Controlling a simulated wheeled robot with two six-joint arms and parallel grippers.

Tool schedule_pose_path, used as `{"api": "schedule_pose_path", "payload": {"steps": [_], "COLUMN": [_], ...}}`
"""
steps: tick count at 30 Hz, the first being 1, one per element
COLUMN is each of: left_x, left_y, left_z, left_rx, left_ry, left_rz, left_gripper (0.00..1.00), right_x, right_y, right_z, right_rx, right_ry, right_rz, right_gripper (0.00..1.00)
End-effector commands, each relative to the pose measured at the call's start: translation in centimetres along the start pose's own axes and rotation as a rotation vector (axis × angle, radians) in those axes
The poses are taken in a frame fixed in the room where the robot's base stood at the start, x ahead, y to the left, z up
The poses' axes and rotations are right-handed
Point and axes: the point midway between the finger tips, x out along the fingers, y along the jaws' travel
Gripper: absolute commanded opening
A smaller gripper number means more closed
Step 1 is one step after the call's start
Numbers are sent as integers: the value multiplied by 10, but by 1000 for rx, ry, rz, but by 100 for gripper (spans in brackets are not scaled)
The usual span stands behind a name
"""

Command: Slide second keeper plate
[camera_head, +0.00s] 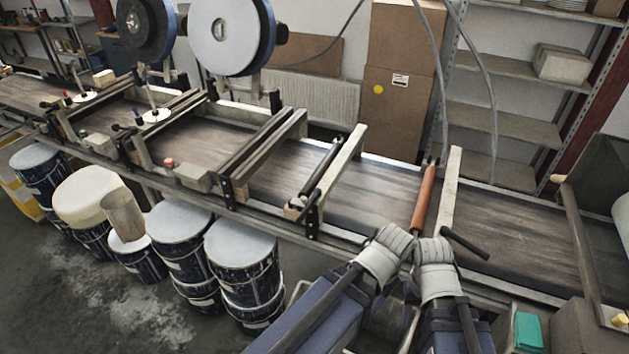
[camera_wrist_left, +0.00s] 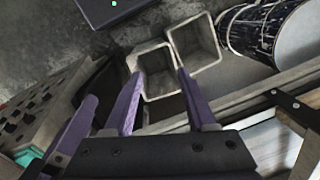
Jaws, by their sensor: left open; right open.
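No plate can be picked out with certainty as the second keeper plate. An orange roller (camera_head: 424,197) and a dark roller (camera_head: 321,170) lie across the conveyor belt (camera_head: 370,195). A small pale block (camera_head: 297,205) sits at the dark roller's near end. In the left wrist view, a dark metal plate with bolts (camera_wrist_left: 295,106) shows at the right edge. My left gripper (camera_wrist_left: 160,76) is open and empty, its purple fingers apart above the floor. My right gripper (camera_head: 436,256) is at the conveyor's near edge below the orange roller; its fingertips are hard to make out.
Pale crossbars (camera_head: 451,195) span the belt. Lidded drums (camera_head: 243,260) stand along the near side of the conveyor. Two open square bins (camera_wrist_left: 195,48) lie beyond my left fingers. A green box (camera_head: 528,331) is at the lower right. Shelves (camera_head: 510,125) stand behind.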

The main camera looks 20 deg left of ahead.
Motion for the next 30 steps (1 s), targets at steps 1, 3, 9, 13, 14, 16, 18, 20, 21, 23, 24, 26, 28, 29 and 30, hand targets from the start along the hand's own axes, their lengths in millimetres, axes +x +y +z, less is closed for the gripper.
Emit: {"api": "schedule_pose_path", "payload": {"steps": [1,3,9,13,14,16,18,20,21,23,24,26,28,29,30], "left_x": [-16,-26,-44,-55,-58,-64,-70,-75,-78,-83,-86,-91,-97,-100,-103], "left_y": [-2,-2,-27,-46,-51,-61,-72,-81,-88,-97,-103,-113,-125,-130,-137], "left_z": [1,2,-18,-29,-31,-36,-41,-45,-48,-52,-54,-57,-61,-63,-64], "left_rx": [0,0,102,183,202,245,285,320,341,375,396,428,464,480,501], "left_ry": [0,0,8,24,29,41,54,67,77,92,102,119,139,148,160], "left_rz": [0,0,58,99,107,128,146,160,169,182,189,200,211,216,221], "left_gripper": [57,57,57,57,57,57,57,57,57,57,57,57,57,57,57], "right_x": [-16,-26,-46,-58,-61,-68,-74,-80,-84,-89,-92,-97,-103,-106,-109], "right_y": [2,2,4,6,6,6,7,8,8,8,9,9,10,10,10], "right_z": [1,2,3,3,4,4,4,5,5,5,5,6,6,6,6], "right_rx": [0,0,0,0,0,0,0,0,0,0,0,0,0,0,0], "right_ry": [0,0,0,0,0,0,0,0,0,0,0,0,0,0,0], "right_rz": [0,0,0,0,0,0,0,0,0,0,0,0,0,0,0], "right_gripper": [50,50,50,50,50,50,50,50,50,50,50,50,50,50,50]}}
